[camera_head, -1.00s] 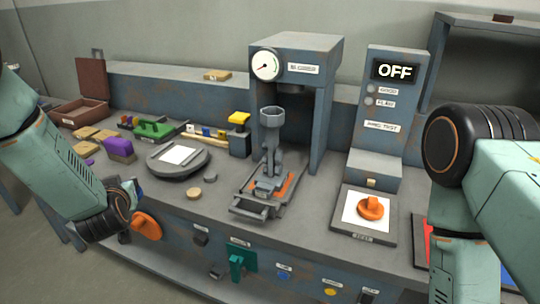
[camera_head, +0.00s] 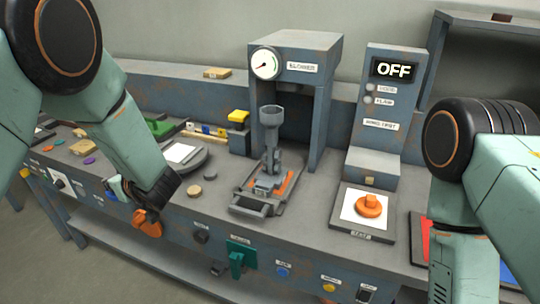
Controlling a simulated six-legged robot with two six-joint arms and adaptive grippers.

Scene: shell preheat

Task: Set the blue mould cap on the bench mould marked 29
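My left arm comes in from the left and reaches down to the bench's front edge. Its gripper (camera_head: 148,206) is at an orange knob-like piece (camera_head: 147,225) on the bench front; I cannot tell whether they touch. The finger gap is not clear. A small blue and dark piece (camera_head: 114,188) shows left of this gripper, too small to identify as the mould cap. No marking 29 is readable, so I cannot single out that mould. My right arm hangs at the right edge, and its gripper is out of view.
A press with a gauge (camera_head: 266,63) stands mid-bench behind a grey fixture (camera_head: 270,180). A round plate (camera_head: 197,163) lies left of it. An orange knob on a white pad (camera_head: 368,206) is at right, before the box reading OFF (camera_head: 394,70). Small coloured pieces (camera_head: 89,160) lie at left.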

